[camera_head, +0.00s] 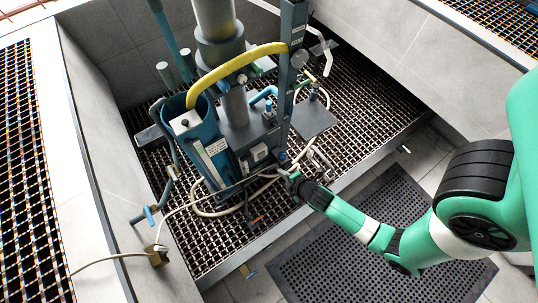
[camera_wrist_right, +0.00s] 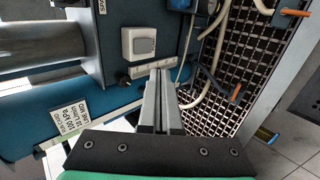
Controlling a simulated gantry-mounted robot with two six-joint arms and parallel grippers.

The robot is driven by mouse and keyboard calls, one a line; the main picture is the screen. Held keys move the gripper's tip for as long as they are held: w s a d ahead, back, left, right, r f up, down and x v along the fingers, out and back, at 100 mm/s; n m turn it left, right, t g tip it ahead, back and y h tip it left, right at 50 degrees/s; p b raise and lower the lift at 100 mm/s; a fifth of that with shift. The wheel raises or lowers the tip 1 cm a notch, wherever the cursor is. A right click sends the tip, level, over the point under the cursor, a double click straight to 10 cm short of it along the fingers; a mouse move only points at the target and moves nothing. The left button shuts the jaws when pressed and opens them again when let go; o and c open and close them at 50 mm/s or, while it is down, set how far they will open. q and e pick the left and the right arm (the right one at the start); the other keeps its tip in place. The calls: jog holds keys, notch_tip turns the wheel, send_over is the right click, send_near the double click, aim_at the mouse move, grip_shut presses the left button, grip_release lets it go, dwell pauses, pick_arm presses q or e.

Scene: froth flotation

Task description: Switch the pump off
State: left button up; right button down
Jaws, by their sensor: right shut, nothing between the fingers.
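A white box with a rocker switch (camera_wrist_right: 139,42) is mounted on the grey-blue rig in the right wrist view. It shows small in the head view (camera_head: 259,152), on the front of the flotation rig (camera_head: 238,130). Which way the rocker is tipped is too small to tell. My right gripper (camera_head: 287,174) is shut and empty, just right of and below the switch box in the head view. In the wrist view its closed fingertips (camera_wrist_right: 160,76) point toward the rig, below the switch box, over a pale strip (camera_wrist_right: 151,67). The pump itself is not clearly seen. My left gripper is not in view.
A blue tank (camera_head: 190,128) with a yellow hose (camera_head: 225,70) stands left of the switch. Pale hoses and an orange-handled valve (camera_wrist_right: 296,13) lie right of it in the wrist view.

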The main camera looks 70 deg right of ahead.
jog(key=b, duration=0.6)
send_near(263, 157)
notch_tip(263, 157, down, 4)
pick_arm(q)
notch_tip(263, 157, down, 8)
jog(key=b, duration=0.2)
pick_arm(e)
jog(key=w, duration=0.1)
jog(key=w+d, duration=0.2)
jog(key=shift+w+d+f, duration=0.25)
jog(key=shift+w+f, duration=0.05)
